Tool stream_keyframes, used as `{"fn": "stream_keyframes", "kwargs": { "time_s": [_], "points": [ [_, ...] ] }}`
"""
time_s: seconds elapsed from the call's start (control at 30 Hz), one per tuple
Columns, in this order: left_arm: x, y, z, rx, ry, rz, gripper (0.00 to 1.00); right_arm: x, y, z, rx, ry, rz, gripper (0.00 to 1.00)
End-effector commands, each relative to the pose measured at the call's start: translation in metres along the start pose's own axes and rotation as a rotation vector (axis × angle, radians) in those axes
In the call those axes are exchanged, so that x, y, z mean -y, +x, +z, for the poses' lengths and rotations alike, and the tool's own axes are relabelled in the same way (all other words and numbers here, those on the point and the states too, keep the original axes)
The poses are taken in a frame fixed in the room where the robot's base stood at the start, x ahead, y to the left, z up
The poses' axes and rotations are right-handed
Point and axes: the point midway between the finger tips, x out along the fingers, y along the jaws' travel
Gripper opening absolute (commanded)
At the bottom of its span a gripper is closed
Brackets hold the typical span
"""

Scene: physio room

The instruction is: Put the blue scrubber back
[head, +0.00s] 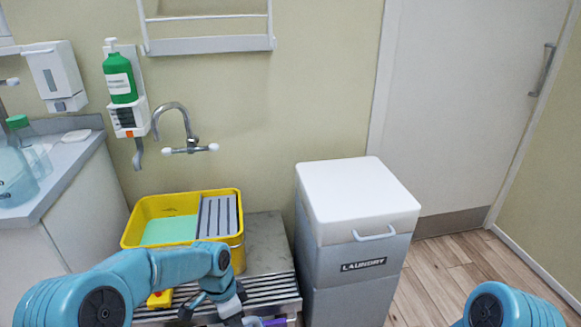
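My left arm reaches in from the lower left, and its gripper (232,317) hangs over the front of the slatted metal bench at the bottom edge. The gripper's fingertips are cut off or hidden, so I cannot tell if it is open or shut. A small blue-purple thing (272,322) shows just right of the gripper at the bottom edge; it may be the blue scrubber, but most of it is out of view. A yellow basin (130,236) with green liquid and a grey ribbed rack (217,216) stands behind the arm. My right gripper is out of view.
A grey laundry bin (345,262) with a white lid stands to the right. A wall tap (172,107) hangs above the basin. Floor at the right is clear.

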Motion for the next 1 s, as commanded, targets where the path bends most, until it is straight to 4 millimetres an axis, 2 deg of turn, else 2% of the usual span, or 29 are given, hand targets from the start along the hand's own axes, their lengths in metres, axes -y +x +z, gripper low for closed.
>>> {"fn": "stream_keyframes", "kwargs": {
  "time_s": [0.17, 0.23, 0.37, 0.43, 0.53, 0.6, 0.67, 0.77, 0.97, 1.0],
  "points": [
    [-0.002, -0.005, -0.002, -0.001, 0.000, -0.001, 0.00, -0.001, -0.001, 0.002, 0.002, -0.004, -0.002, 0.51],
    [0.001, -0.015, -0.002, -0.004, -0.006, -0.004, 0.00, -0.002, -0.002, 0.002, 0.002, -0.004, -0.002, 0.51],
    [0.008, -0.053, 0.001, -0.009, -0.030, -0.010, 0.00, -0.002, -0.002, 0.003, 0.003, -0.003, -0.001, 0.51],
    [0.009, -0.082, 0.007, -0.015, -0.064, -0.014, 0.00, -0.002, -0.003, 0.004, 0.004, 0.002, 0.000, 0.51],
    [0.003, -0.125, 0.022, -0.038, -0.222, -0.028, 0.00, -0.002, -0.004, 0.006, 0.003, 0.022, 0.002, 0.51],
    [-0.004, -0.146, 0.033, -0.058, -0.369, -0.041, 0.00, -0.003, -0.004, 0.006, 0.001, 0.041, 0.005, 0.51],
    [-0.009, -0.157, 0.041, -0.074, -0.489, -0.051, 0.00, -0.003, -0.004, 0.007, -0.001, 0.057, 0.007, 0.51],
    [-0.018, -0.166, 0.051, -0.098, -0.677, -0.067, 0.00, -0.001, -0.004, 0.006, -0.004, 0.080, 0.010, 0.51],
    [-0.026, -0.161, 0.059, -0.144, -1.006, -0.100, 0.00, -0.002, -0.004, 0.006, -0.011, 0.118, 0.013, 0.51],
    [-0.027, -0.171, 0.058, -0.149, -1.043, -0.103, 0.00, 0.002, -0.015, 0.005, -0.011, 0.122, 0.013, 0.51]
  ]
}}
